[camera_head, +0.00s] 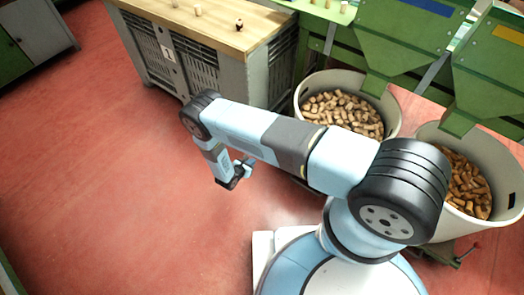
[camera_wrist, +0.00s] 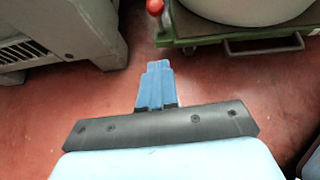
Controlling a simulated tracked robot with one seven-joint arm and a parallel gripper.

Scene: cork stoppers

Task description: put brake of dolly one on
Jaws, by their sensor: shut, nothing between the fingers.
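My gripper (camera_head: 244,168) hangs from the arm's end, left of the left tub, above the red floor. In the wrist view its blue fingers (camera_wrist: 155,84) are together and empty. A green dolly (camera_wrist: 235,43) stands ahead of them under a pale tub, with a metal handle loop (camera_wrist: 265,48). A brake lever with a red knob (camera_wrist: 155,6) sits at the dolly's left corner, beyond the fingertips and apart from them. In the head view a red-tipped lever (camera_head: 475,246) shows on a dolly under the right tub. My arm hides most of the left tub's base. No dolly number is readable.
The left tub (camera_head: 299,97) and right tub (camera_head: 508,195) hold corks. Green machines (camera_head: 395,35) stand behind them. A grey crate (camera_head: 262,78) with a wooden top is at the back; it also shows in the wrist view (camera_wrist: 80,25). Floor at the left is clear.

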